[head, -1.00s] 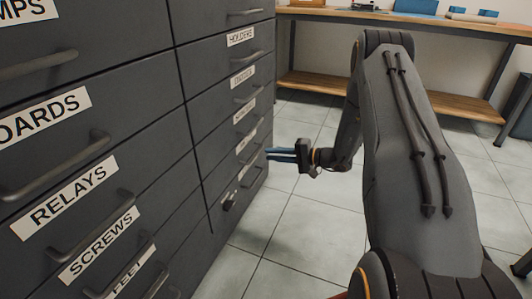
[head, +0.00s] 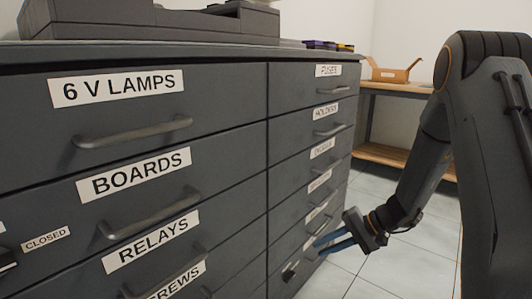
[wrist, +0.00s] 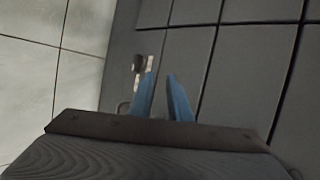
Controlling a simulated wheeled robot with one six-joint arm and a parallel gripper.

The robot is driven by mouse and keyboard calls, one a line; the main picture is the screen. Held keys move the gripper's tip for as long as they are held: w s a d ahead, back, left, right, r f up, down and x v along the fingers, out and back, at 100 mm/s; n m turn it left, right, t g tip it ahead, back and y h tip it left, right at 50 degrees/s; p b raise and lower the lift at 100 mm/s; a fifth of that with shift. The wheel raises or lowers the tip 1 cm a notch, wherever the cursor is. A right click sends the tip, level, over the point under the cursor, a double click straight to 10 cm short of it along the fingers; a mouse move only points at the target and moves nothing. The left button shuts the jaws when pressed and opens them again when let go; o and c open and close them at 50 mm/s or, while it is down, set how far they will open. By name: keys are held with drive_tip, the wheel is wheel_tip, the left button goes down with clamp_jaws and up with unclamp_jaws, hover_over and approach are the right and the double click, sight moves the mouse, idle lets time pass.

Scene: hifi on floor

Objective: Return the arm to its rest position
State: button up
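My arm reaches down from the right of the head view, bent at the elbow. My gripper (head: 322,246) is at its lower end, in front of the lower right drawers of the dark cabinet (head: 300,87). Its two blue fingers point left toward the drawer fronts. In the wrist view the fingers of my gripper (wrist: 161,76) stand apart with nothing visible between them. A drawer handle and a white label (wrist: 150,63) show just beyond the fingertips. I cannot tell whether the fingers touch the cabinet.
The visible drawers look shut, with bar handles (head: 133,133) sticking out. A wooden bench (head: 395,88) holding a wooden tray (head: 397,70) stands behind. Grey equipment (head: 150,22) sits on the cabinet. Tiled floor (head: 375,275) is open right of the cabinet.

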drive_tip(key=s+r+n+h, duration=0.3)
drive_tip(key=s+r+h, duration=0.2)
drive_tip(key=s, duration=0.5)
drive_tip(key=s+r+n+h, duration=0.2)
drive_tip(key=s+r+h, duration=0.3)
drive_tip(key=s, duration=0.4)
drive_tip(key=s+a+r+n+g+y+p, duration=0.1)
drive_tip(key=s+a+r+n, duration=0.3)
drive_tip(key=s+a, duration=0.5)
drive_tip(key=s+a+r+n+g+y, duration=0.1)
drive_tip(key=s+a+r+n, duration=0.1)
drive_tip(key=s+a+r, duration=0.65)
drive_tip(key=d+r+m+h+p, duration=0.1)
drive_tip(key=d+r+m+p, duration=0.1)
drive_tip(key=d+r+p, duration=0.7)
drive_tip(key=w+d+r+m+p, duration=0.1)
drive_tip(key=d+r+m+p, duration=0.2)
drive_tip(key=d+r+p, duration=0.6)
wheel_tip(320, 180, up, 5)
drive_tip(key=p, duration=1.6)
drive_tip(key=shift+w+m+h, duration=0.3)
drive_tip(key=shift+h, duration=0.1)
